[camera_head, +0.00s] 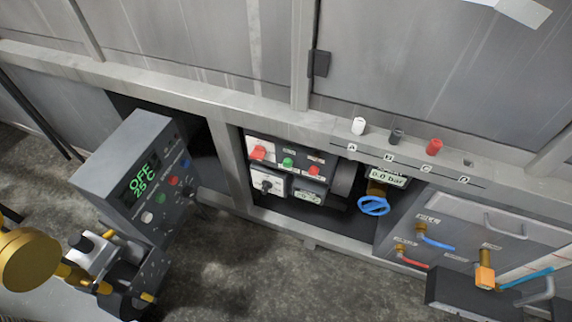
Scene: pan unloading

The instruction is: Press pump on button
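A recessed pump-type panel (268,188) sits under the ledge in the middle. It has a red rotary switch (258,153), a green button (288,162), a red button (314,170), a black knob (266,187) and a small display (307,197). Its labels are too small to read. A grey control box (110,160) at the left shows "OFF" and "25 C", with several coloured buttons including another green one (160,197). My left gripper (126,267) is at the lower left, below the box and far from the recessed panel; its opening is unclear. My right gripper is out of view.
A blue handwheel (373,206) and a "0.0 bar" gauge (388,176) are right of the panel. White (358,126), black (396,136) and red (434,147) knobs stand on the ledge. A metal unit with hoses and an orange valve (485,276) is lower right.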

